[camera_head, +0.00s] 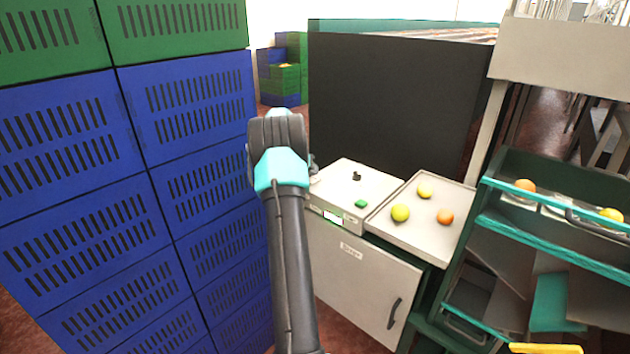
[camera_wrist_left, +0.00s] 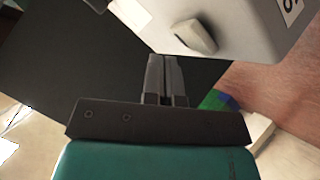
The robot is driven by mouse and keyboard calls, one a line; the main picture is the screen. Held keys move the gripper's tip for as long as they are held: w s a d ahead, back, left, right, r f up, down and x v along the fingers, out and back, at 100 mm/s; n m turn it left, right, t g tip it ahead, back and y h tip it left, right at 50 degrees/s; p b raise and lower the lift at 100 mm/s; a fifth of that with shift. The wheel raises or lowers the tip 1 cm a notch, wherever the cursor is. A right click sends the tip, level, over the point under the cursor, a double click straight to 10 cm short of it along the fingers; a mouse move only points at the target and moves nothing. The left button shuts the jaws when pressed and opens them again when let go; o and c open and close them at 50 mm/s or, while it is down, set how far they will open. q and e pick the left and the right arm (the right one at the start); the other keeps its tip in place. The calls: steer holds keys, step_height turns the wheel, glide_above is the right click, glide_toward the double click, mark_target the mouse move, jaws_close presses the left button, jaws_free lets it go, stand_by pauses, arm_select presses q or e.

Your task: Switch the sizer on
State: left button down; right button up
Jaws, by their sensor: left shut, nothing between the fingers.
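My left gripper (camera_wrist_left: 165,68) is shut and empty; its two fingers lie together in the left wrist view. Just beyond the fingertips there is a pale box (camera_wrist_left: 235,25) with a light knob (camera_wrist_left: 195,35) on its face and part of a printed label at its edge. The fingers look apart from the knob. In the head view my left wrist rises in front of a dark panel (camera_head: 395,100), and my fingertips are hidden behind it. A white unit (camera_head: 340,185) with a black knob (camera_head: 356,176), a green button (camera_head: 361,203) and a lit display (camera_head: 333,217) stands to its right.
Stacked blue crates (camera_head: 60,225) with green crates (camera_head: 180,30) on top fill the left side. A pale tray (camera_head: 425,238) with several fruits sits right of the white unit. A green rack (camera_head: 550,225) with fruit stands at the right.

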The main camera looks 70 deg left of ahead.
arm_select(q)
steer(key=shift+s+d+r, duration=0.1)
steer(key=shift+s+r, duration=0.05)
steer(key=shift+r, duration=1.1)
steer(key=shift+s+d+r, duration=0.1)
steer(key=shift+s+r, duration=0.05)
steer(key=shift+r, duration=1.05)
